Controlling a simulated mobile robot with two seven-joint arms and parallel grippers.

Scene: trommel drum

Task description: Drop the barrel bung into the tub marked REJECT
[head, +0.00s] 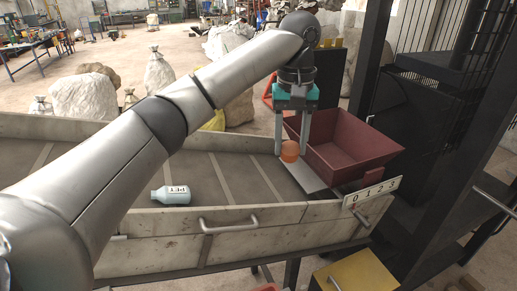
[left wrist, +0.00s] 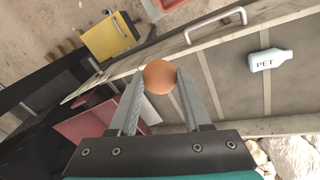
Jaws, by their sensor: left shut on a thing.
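An orange rounded piece (head: 290,151), which I take to be the barrel bung, is held between the fingertips of my left gripper (head: 291,146). It also shows between the fingers in the left wrist view (left wrist: 159,77). The gripper points down, above the right end of the conveyor, just left of a dark red open tub (head: 362,149). That tub is partly visible in the left wrist view (left wrist: 88,132). I cannot read the word REJECT on any container. My right gripper is not in view.
A pale PET bottle (head: 171,195) lies on the ribbed conveyor (head: 230,175). A plate with digits (head: 371,192) is fixed at the conveyor's right corner. A yellow box (head: 355,272) stands below it. Dark machine frames (head: 400,120) rise at the right.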

